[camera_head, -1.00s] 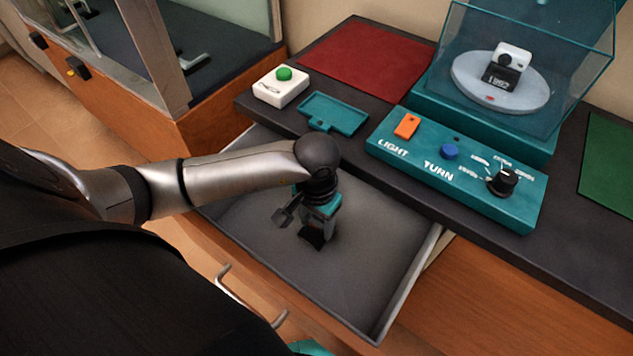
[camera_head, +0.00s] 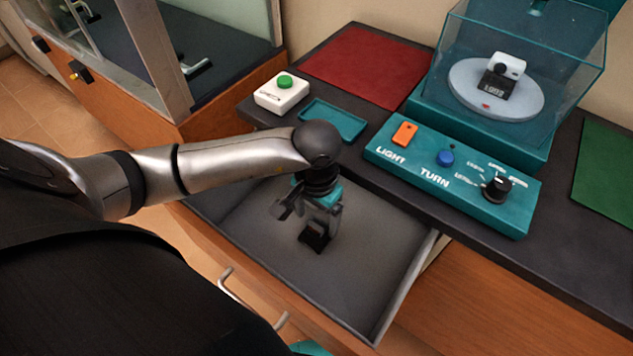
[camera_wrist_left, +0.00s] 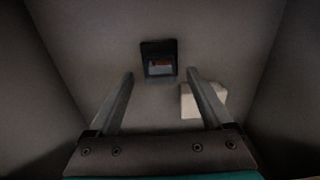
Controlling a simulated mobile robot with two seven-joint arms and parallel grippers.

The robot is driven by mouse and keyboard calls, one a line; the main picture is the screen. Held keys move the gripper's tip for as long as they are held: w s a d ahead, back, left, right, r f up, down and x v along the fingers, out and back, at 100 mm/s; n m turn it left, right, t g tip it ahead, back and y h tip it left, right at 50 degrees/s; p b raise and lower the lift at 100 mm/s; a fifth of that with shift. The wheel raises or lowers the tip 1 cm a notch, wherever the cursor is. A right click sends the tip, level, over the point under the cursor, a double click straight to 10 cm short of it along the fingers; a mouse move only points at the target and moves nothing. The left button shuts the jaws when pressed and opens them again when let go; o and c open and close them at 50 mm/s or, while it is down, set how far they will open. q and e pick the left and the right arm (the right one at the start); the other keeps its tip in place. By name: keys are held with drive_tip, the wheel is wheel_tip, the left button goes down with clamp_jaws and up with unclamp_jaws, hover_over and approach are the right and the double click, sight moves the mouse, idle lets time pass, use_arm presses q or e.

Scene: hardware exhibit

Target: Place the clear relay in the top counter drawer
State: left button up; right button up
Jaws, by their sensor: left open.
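The clear relay (camera_head: 314,238) stands on the floor of the open top counter drawer (camera_head: 365,262). It has a dark frame, and in the left wrist view its clear part (camera_wrist_left: 158,62) shows something reddish and bluish inside. My left gripper (camera_wrist_left: 160,74) is open, and its two fingers point down toward the relay. The relay appears beyond and between the fingertips, with no visible contact. In the head view my left gripper (camera_head: 322,214) is inside the drawer area, just above the relay, and partly hides it. My right gripper is not in view.
A pale block (camera_wrist_left: 203,100) lies in the drawer near the relay in the wrist view. The countertop holds a green-button box (camera_head: 282,92), an empty teal tray (camera_head: 335,120), a teal control panel (camera_head: 455,172) and a clear display case (camera_head: 520,65). Much drawer floor is bare.

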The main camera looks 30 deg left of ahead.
sight(316, 224)
use_arm(q)
wheel_tip(316, 224, up, 8)
drive_tip(key=p, duration=0.2)
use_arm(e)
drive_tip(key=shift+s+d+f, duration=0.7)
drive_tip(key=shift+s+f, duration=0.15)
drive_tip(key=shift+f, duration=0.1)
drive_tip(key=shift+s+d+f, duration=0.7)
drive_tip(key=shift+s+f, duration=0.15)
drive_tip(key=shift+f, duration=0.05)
